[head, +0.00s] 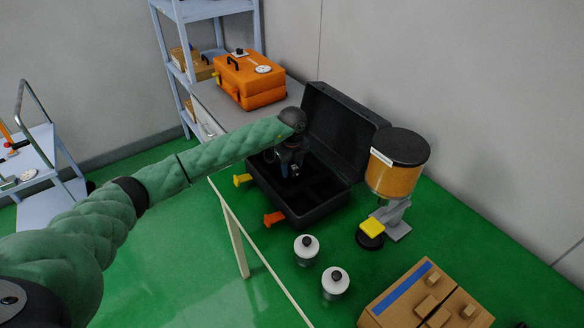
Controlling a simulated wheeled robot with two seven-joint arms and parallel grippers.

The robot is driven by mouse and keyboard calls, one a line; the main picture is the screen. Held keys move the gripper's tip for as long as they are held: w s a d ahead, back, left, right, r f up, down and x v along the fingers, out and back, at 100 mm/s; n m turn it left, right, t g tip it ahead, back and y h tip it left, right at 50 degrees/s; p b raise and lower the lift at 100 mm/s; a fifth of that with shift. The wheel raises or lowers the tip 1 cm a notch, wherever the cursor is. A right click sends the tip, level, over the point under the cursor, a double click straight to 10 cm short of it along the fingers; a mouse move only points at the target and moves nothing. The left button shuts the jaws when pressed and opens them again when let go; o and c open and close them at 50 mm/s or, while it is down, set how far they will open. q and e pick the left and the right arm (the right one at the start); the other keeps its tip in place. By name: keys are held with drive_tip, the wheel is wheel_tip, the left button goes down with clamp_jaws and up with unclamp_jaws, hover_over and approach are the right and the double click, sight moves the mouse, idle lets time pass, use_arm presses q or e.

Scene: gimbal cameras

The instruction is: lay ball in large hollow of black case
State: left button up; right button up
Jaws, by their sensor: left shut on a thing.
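The black case (316,212) stands open on the green-topped table, with its lid raised at the back right. Dark hollows show inside it. My left arm reaches in from the left, and my left gripper (293,172) points down over the inside of the case. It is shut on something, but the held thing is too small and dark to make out. I cannot clearly see the ball; it may be hidden by the gripper. My right gripper is not in view.
An orange case (250,80) sits behind on a grey surface. To the right stands an amber dispenser (390,178) with a black lid. Two white jars (306,250) and a cardboard box (412,300) are nearer. Yellow and orange latches (274,218) stick out from the case front.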

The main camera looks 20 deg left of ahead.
use_arm(q)
drive_tip(key=shift+f+b, duration=0.4)
drive_tip(key=shift+f, duration=0.15)
drive_tip(key=o, duration=1.4)
